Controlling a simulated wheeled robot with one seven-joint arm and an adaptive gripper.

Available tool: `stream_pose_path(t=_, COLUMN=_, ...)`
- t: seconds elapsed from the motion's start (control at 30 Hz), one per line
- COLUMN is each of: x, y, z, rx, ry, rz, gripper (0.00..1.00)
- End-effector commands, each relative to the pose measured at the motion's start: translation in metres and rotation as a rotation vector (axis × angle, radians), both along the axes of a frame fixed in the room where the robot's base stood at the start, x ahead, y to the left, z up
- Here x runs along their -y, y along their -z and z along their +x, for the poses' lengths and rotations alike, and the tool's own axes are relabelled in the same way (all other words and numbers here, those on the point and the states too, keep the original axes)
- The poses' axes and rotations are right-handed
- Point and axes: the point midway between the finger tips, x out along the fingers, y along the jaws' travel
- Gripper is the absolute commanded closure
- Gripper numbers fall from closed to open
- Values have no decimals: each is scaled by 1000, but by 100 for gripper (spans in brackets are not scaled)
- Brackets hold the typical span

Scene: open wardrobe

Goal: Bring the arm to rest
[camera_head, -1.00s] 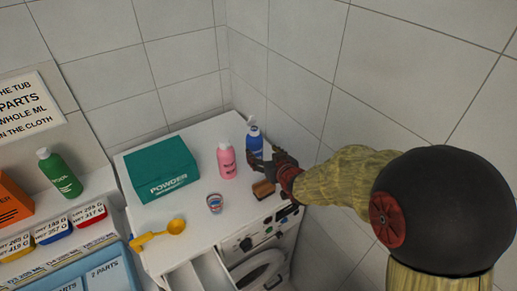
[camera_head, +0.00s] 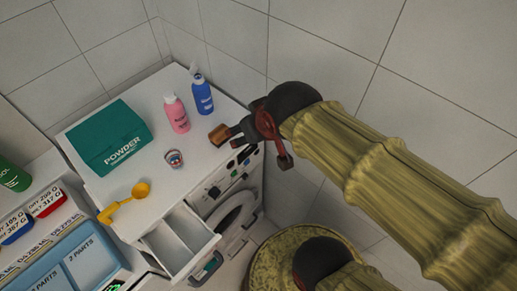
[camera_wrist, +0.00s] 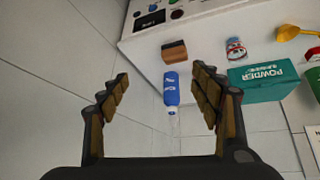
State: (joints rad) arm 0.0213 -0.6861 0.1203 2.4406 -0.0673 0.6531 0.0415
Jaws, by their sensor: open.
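My gripper (camera_head: 258,147) is open and empty, above the front right edge of the washing machine. In the wrist view its two fingers (camera_wrist: 160,88) stand wide apart. The blue bottle (camera_head: 202,95) stands upright at the back right of the machine top, apart from my gripper. In the wrist view the bottle (camera_wrist: 171,90) shows between the fingers, farther off. My arm reaches in from the right of the head view.
On the white machine top (camera_head: 140,165) are a pink bottle (camera_head: 177,114), a teal powder box (camera_head: 108,136), a small cup (camera_head: 174,159), a yellow scoop (camera_head: 127,199) and a brown block (camera_head: 219,135) beside my gripper. A drawer (camera_head: 184,243) is open. Tiled wall stands behind.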

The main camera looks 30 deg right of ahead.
Motion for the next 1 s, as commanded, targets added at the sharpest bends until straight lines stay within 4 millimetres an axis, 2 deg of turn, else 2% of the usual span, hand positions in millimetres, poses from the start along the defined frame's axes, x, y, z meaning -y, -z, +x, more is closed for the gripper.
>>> stream_pose_path(t=0.03, x=-5, y=-4, z=-19, rx=-26, ry=-7, rz=11, gripper=36)
stream_pose_path(t=0.1, x=-11, y=-5, z=-42, rx=-69, ry=-18, rz=25, gripper=36)
stream_pose_path(t=0.2, x=-16, y=-6, z=-62, rx=-106, ry=-29, rz=38, gripper=36)
stream_pose_path(t=0.27, x=-18, y=-5, z=-67, rx=-119, ry=-33, rz=41, gripper=36)
stream_pose_path(t=0.67, x=-18, y=1, z=-69, rx=-123, ry=-33, rz=42, gripper=36)
stream_pose_path(t=0.87, x=-18, y=34, z=-68, rx=-123, ry=-33, rz=42, gripper=36)
stream_pose_path(t=1.0, x=-18, y=68, z=-68, rx=-123, ry=-33, rz=42, gripper=36)
